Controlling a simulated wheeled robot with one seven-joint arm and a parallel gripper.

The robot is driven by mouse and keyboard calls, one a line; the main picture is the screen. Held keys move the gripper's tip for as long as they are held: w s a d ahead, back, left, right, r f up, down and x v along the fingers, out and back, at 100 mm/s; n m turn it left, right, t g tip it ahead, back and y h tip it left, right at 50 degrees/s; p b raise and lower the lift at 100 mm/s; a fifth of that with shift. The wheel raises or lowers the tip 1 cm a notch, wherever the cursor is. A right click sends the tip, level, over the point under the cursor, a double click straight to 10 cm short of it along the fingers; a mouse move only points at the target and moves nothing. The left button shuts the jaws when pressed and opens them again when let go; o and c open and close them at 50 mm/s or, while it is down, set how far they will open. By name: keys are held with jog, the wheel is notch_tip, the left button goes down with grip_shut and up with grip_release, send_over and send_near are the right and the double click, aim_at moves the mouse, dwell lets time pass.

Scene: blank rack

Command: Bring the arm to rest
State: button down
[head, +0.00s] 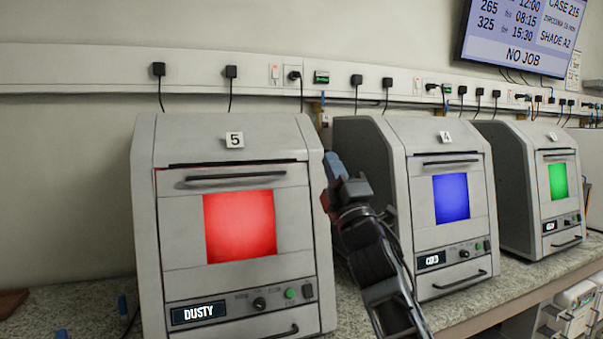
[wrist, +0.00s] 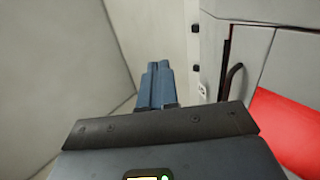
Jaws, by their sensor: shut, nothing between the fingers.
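My gripper (head: 334,170) is raised in front of the gap between the machine labelled 5 (head: 180,240) and the machine labelled 4 (head: 413,165). In the wrist view its two blue fingers (wrist: 155,85) lie side by side, shut, with nothing held. They point into the gap, with a plain pale side wall (wrist: 60,70) at left. At right in that view is a machine front with a dark handle (wrist: 230,80) and a red window (wrist: 290,120). I cannot tell whether the fingers touch anything.
Machine 5 has a red window and a display reading DUSTY (head: 198,314). Machine 4 has a blue window (head: 451,198). A third machine with a green window (head: 558,181) stands at right. All stand on a speckled counter (head: 500,292). Sockets and cables line the wall rail (head: 110,70).

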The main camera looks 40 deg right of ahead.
jog(key=shift+a, duration=0.1)
jog(key=s+a+f+m+g+y, duration=0.1)
jog(key=s+a+f+m, duration=0.3)
jog(key=f, duration=0.5)
jog(key=s+a+f+m+g+y, duration=0.1)
jog(key=s+a+f+g+y, duration=0.1)
jog(key=s+a+f, duration=0.6)
jog(key=s+a+f+m+g+y, duration=0.1)
jog(key=s+a+f+m, duration=0.25)
jog(key=f, duration=0.55)
jog(key=s+a+f+m+g+y, duration=0.1)
jog(key=s+a+f+m+g, duration=0.1)
jog(key=s, duration=0.8)
jog(key=s+a+f+m+g+y, duration=0.1)
jog(key=s+a+f+m+g, duration=0.1)
jog(key=s, duration=0.8)
jog(key=s+a+f+m+g+y, duration=0.2)
jog(key=s+a, duration=0.1)
jog(key=s, duration=0.7)
jog(key=shift+s+a, duration=0.15)
jog(key=shift+a, duration=0.05)
jog(key=c, duration=1.9)
grip_release()
jog(key=shift+f, duration=0.1)
